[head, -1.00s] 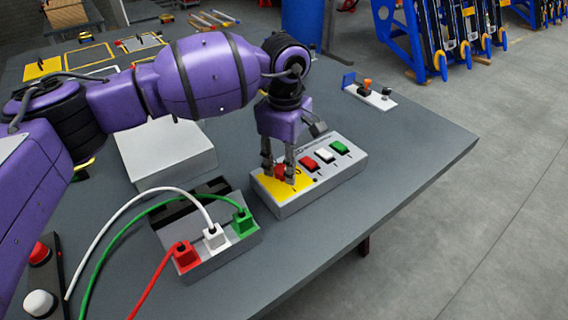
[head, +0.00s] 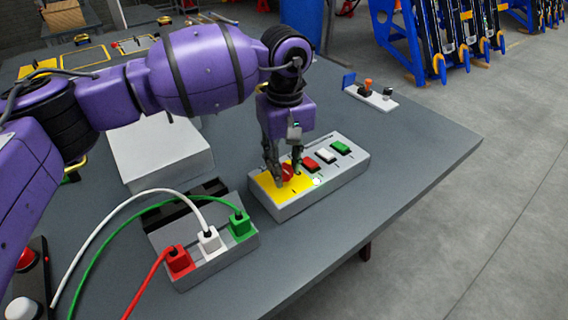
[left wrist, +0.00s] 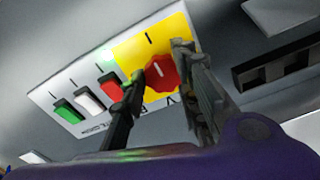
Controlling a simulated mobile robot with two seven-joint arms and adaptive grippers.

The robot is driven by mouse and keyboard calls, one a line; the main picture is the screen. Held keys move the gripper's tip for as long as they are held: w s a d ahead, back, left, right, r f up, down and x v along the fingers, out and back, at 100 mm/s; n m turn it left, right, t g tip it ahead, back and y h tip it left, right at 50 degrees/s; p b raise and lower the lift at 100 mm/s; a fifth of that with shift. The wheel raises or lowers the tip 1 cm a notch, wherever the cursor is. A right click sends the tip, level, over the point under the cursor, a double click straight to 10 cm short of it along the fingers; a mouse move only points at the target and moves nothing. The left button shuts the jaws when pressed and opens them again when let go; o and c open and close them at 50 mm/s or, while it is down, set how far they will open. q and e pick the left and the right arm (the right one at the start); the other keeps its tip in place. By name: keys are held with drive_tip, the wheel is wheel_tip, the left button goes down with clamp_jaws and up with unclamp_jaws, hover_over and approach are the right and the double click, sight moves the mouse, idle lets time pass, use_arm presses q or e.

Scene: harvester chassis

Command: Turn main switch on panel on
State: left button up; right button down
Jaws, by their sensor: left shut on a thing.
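The grey panel box (head: 345,178) stands on the table. It carries a yellow plate (head: 290,190) with a red rotary knob, the main switch (head: 288,170). The knob also shows in the left wrist view (left wrist: 161,73), its white pointer mark running roughly up the picture. My left gripper (head: 287,173) comes down from above, shut on the knob with one finger at each side. The fingers (left wrist: 158,66) partly cover the knob and plate. A small light (head: 316,181) on the panel glows bright, with a green glow near it in the wrist view. My right gripper is not in view.
A red button (head: 311,163), a white button (head: 325,155) and a green button (head: 341,147) sit beside the plate. A socket box (head: 215,258) with red, white and green plugs stands nearby at left. A white box (head: 160,155) is behind.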

sight(286, 167)
use_arm(q)
drive_tip(key=shift+w+d+r, duration=0.2)
drive_tip(key=shift+w+r, duration=0.05)
drive_tip(key=shift+r, duration=0.1)
drive_tip(key=o, duration=1)
drive_tip(key=shift+f, duration=0.2)
drive_tip(key=shift+s, duration=0.1)
wheel_tip(286, 167, up, 12)
drive_tip(key=shift+f, duration=0.1)
